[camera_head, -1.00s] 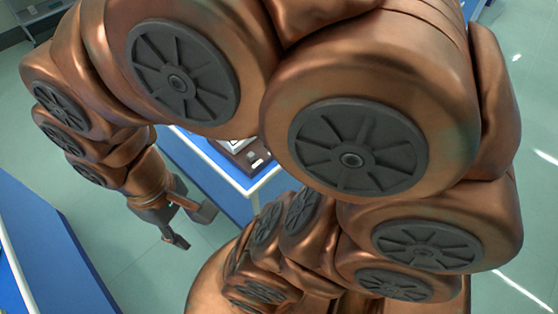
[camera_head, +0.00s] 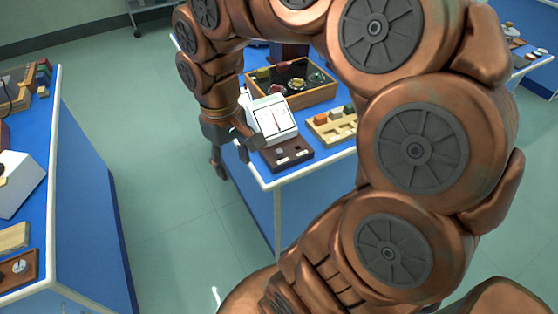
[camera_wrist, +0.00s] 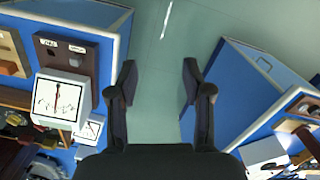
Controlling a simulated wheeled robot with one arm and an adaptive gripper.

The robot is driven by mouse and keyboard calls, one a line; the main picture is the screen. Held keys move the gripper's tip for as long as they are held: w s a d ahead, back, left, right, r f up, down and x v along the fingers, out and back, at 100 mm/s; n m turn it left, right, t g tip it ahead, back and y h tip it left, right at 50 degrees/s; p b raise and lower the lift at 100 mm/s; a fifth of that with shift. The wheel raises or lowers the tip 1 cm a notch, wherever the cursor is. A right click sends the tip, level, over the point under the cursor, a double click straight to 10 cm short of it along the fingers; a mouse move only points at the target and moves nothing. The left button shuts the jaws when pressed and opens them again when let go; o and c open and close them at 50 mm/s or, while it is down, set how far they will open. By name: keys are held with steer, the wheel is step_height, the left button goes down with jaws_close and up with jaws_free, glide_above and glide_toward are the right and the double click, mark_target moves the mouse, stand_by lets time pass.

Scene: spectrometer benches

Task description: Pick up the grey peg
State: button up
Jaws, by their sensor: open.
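I cannot make out a grey peg for certain in either view. A dark brown board (camera_head: 270,160) with small pale pieces or labels lies at the near corner of the middle bench, and it also shows in the wrist view (camera_wrist: 88,68). My gripper (camera_head: 238,152) hangs beside that corner, over the gap between the benches. In the wrist view, my gripper (camera_wrist: 159,76) is open, its two fingers wide apart with only floor between them.
A white meter (camera_head: 273,118) stands behind the board. A wooden block rack (camera_head: 343,132) and an open wooden case (camera_head: 310,100) share the middle bench. The left bench (camera_head: 85,190) holds a white device (camera_head: 20,185) and a brown tray (camera_head: 30,262). Floor lies between the benches.

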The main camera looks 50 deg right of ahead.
steer(key=w+d+f+m+b, duration=0.1)
steer(key=w+d+f+b, duration=0.15)
steer(key=w+d, duration=0.4)
steer(key=m+b, duration=0.2)
glide_above(278, 150)
steer(key=shift+t, duration=0.4)
steer(key=f, duration=0.5)
steer(key=shift+w+a+f, duration=0.1)
steer(key=shift+w+a, duration=0.05)
steer(key=shift+w, duration=0.1)
steer(key=shift+f+m, duration=0.25)
steer(key=shift+m, duration=0.05)
steer(key=shift+s+f+p, duration=0.1)
steer(key=shift+f+p, duration=0.3)
steer(key=shift+f, duration=0.4)
steer(key=shift+s+d+f+p, duration=0.15)
steer(key=shift+f+p, duration=0.15)
steer(key=shift+f, duration=1.05)
steer(key=shift+d+f+p, duration=0.1)
steer(key=shift+f+p, duration=0.15)
steer(key=shift+f, duration=1.05)
jaws_close()
